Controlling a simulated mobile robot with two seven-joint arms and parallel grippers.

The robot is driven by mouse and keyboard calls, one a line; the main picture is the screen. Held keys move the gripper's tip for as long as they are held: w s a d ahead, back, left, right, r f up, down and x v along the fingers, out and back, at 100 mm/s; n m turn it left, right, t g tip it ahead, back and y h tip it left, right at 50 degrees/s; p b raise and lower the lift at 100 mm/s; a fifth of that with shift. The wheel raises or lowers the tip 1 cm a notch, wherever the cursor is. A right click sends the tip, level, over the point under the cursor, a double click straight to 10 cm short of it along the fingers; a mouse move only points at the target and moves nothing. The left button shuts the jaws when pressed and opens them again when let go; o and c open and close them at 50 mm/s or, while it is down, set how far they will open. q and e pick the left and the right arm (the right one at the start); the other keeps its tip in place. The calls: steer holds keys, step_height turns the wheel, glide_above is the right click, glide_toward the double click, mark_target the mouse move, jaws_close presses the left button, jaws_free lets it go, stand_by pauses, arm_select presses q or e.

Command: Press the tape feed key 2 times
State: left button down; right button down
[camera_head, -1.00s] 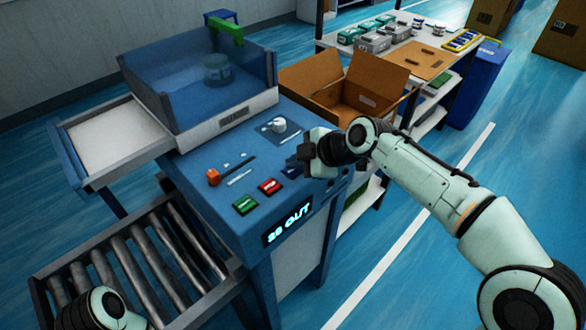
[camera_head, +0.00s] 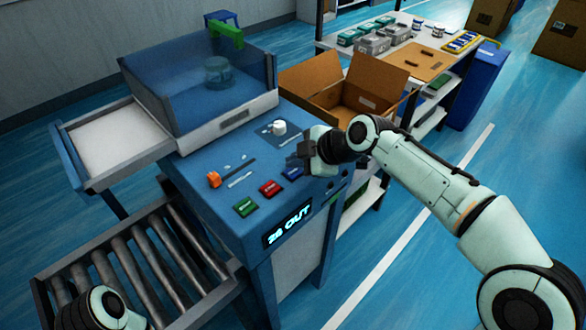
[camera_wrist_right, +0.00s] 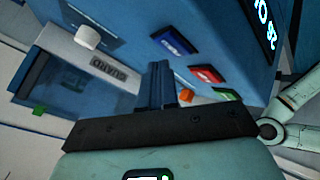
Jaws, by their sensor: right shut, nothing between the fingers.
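A blue key (camera_head: 293,173) sits on the sloped front panel of a blue machine, right of a red key (camera_head: 270,188) and a green key (camera_head: 245,207). Its lettering is too small to read; it also shows in the right wrist view (camera_wrist_right: 172,44). My right gripper (camera_head: 299,158) is shut and empty, its tips just above and behind the blue key in the head view. In the right wrist view its fingers (camera_wrist_right: 160,82) show apart from the blue key. My left gripper is not in view; only a part of that arm shows at the bottom left.
A lit display (camera_head: 290,224) is on the machine's front. A white knob (camera_head: 279,127) and an orange knob (camera_head: 214,180) stand on the panel. A roller conveyor (camera_head: 150,265) lies at left. An open cardboard box (camera_head: 345,103) is behind my right gripper.

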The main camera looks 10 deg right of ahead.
mark_target(296, 174)
steer(key=shift+r, duration=0.1)
step_height(296, 174, up, 5)
steer(key=p, duration=0.3)
steer(key=shift+p, duration=0.4)
stand_by(2.3)
step_height(296, 174, up, 4)
steer(key=p, duration=0.6)
steer(key=shift+f, duration=0.25)
